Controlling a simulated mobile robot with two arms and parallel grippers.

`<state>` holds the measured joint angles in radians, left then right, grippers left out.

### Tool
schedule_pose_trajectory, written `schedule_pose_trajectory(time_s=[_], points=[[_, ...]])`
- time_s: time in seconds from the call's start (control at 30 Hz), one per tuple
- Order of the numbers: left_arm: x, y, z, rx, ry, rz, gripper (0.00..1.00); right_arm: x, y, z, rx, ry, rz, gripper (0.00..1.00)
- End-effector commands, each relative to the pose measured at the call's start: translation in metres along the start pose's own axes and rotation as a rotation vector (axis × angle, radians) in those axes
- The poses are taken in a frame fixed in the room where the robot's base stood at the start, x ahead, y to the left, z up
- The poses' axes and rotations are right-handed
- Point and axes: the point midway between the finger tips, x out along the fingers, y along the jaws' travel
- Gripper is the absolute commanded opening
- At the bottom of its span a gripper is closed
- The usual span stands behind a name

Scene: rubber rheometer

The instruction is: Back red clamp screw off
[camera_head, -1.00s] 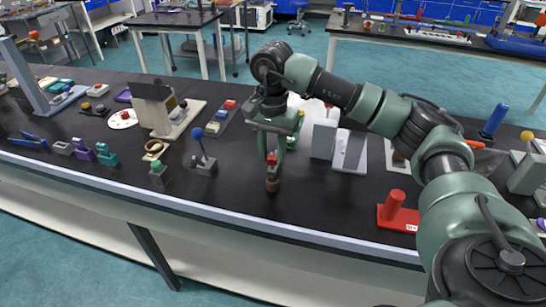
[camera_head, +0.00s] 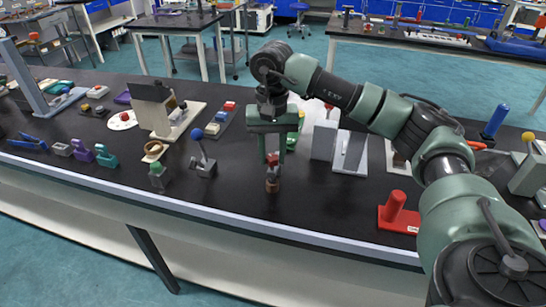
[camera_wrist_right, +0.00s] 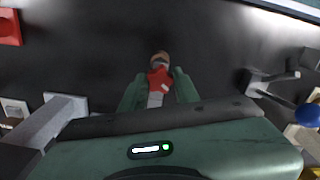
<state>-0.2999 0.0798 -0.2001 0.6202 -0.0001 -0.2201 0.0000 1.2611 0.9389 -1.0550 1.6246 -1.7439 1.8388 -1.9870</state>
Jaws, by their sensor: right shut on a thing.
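The red clamp screw (camera_head: 272,159) sits on top of a small brown and grey clamp (camera_head: 272,181) near the front edge of the black bench. My right gripper (camera_head: 271,154) points straight down over it, its fingers at the red screw. In the right wrist view the red screw (camera_wrist_right: 160,77) lies between the two green fingertips (camera_wrist_right: 159,84), with the clamp's brown end (camera_wrist_right: 160,57) just beyond. The gripper is shut on the screw; the exact contact is partly hidden. My left gripper is not in view.
A blue-knobbed lever (camera_head: 200,150) and a small green-topped block (camera_head: 158,175) stand left of the clamp. A red stand (camera_head: 397,212) is on the right near the bench's front edge. Grey boxes (camera_head: 324,138) stand behind. Bare bench lies between clamp and red stand.

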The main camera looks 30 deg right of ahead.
Motion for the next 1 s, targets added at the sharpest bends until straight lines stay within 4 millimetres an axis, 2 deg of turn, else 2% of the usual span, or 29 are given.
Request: schedule_pose_trajectory(time_s=[0.23,0.63,0.9,1.0], points=[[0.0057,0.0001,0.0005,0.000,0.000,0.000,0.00,0.0014,0.0004,0.0000,-0.304,-0.001,0.001,0.00],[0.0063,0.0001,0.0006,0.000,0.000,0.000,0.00,0.0012,0.0004,0.0002,-0.379,-0.001,0.002,0.00],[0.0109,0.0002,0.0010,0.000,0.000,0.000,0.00,0.0013,0.0004,0.0000,-0.704,-0.001,0.001,0.00],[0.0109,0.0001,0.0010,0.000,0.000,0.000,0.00,0.0011,0.0004,0.0002,-0.752,-0.002,0.001,0.00]])
